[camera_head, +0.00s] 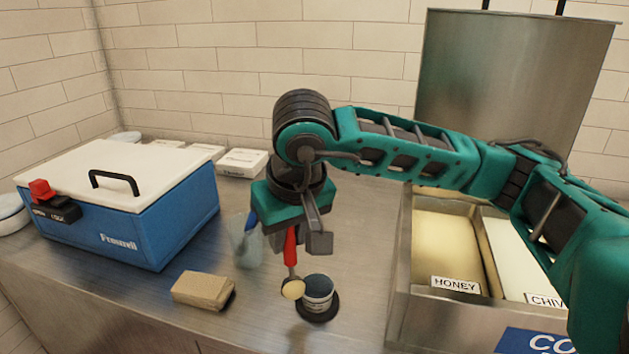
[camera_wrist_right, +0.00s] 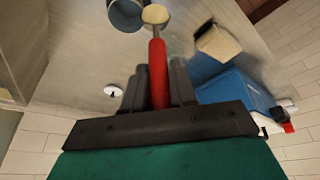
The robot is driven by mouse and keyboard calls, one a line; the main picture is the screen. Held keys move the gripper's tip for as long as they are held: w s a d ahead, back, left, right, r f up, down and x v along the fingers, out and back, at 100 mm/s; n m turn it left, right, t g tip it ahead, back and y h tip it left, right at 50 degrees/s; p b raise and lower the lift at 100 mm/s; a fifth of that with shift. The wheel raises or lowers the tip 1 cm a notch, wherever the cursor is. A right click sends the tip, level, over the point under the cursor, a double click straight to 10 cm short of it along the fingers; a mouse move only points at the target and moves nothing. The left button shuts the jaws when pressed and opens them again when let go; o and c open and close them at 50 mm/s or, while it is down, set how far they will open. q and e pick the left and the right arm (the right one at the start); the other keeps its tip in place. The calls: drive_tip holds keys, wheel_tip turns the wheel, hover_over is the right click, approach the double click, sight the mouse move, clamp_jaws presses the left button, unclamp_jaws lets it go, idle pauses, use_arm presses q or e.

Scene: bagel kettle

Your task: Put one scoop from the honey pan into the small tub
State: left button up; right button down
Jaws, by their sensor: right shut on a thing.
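My right gripper (camera_head: 292,238) is shut on the red handle of a scoop (camera_head: 291,262), which hangs bowl down; the gripper also shows in the right wrist view (camera_wrist_right: 158,85). The scoop's bowl (camera_wrist_right: 155,14) looks pale yellow and filled. In the head view the bowl appears just left of the small tub (camera_head: 318,290), a dark round tub with a light band on a dark round base. The tub (camera_wrist_right: 127,12) is partly cut off in the wrist view. The honey pan (camera_head: 447,245), labelled HONEY, sits in the steel counter at right. My left gripper is out of view.
A blue cooler (camera_head: 150,225) with a white lid stands at left. A tan block (camera_head: 203,290) and a clear cup (camera_head: 246,240) with something blue in it stand left of the scoop. The chive pan (camera_head: 520,255) is right of the honey pan. White boxes (camera_head: 242,163) lie by the wall.

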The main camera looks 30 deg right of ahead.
drive_tip(key=d+r+m+b, duration=0.1)
drive_tip(key=d+r+b, duration=0.2)
drive_tip(key=d+r, duration=0.35)
use_arm(q)
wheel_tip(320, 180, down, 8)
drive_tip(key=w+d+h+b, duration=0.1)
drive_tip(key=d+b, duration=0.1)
drive_tip(key=b, duration=0.6)
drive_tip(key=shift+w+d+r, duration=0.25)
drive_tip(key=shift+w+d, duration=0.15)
use_arm(e)
wheel_tip(320, 180, down, 9)
drive_tip(key=a, duration=0.1)
drive_tip(key=shift+a, duration=0.25)
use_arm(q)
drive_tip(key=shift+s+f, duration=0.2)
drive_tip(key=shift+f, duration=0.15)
use_arm(e)
drive_tip(key=shift+s+f, duration=0.15)
drive_tip(key=shift+s+a, duration=0.15)
drive_tip(key=shift+s, duration=0.2)
use_arm(q)
drive_tip(key=shift+b, duration=0.3)
use_arm(e)
drive_tip(key=shift+s+a, duration=0.1)
drive_tip(key=shift+s, duration=0.2)
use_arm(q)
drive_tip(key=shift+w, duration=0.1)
